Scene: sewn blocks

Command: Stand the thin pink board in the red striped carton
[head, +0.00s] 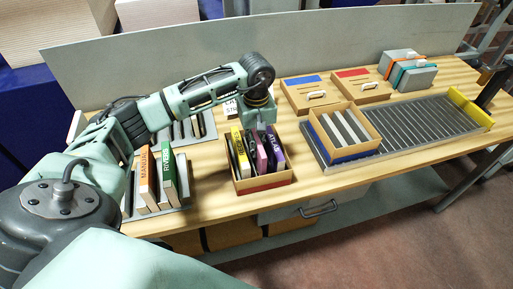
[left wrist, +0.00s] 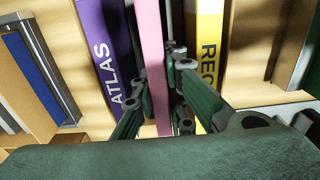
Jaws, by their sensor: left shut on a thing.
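The red striped carton (head: 263,187) stands on the wooden table with a yellow book (head: 238,153), a black item and a purple ATLAS book (head: 276,150) upright in it. The thin pink board (head: 261,158) is upright between the yellow and purple books; its lower end is hidden by the carton wall. My left gripper (head: 266,117) is above the carton, shut on the pink board. In the left wrist view the fingers (left wrist: 158,92) sit on both sides of the pink board (left wrist: 152,40), with the purple book (left wrist: 104,50) and yellow book (left wrist: 208,45) beside it. My right gripper does not show.
A blue striped carton (head: 352,154) with grey boards stands right of it on a slotted rack (head: 430,120). Orange MANUAL (head: 147,175) and green RIVERS (head: 168,172) books stand in a rack at left. Two lidded boxes (head: 352,84) lie behind.

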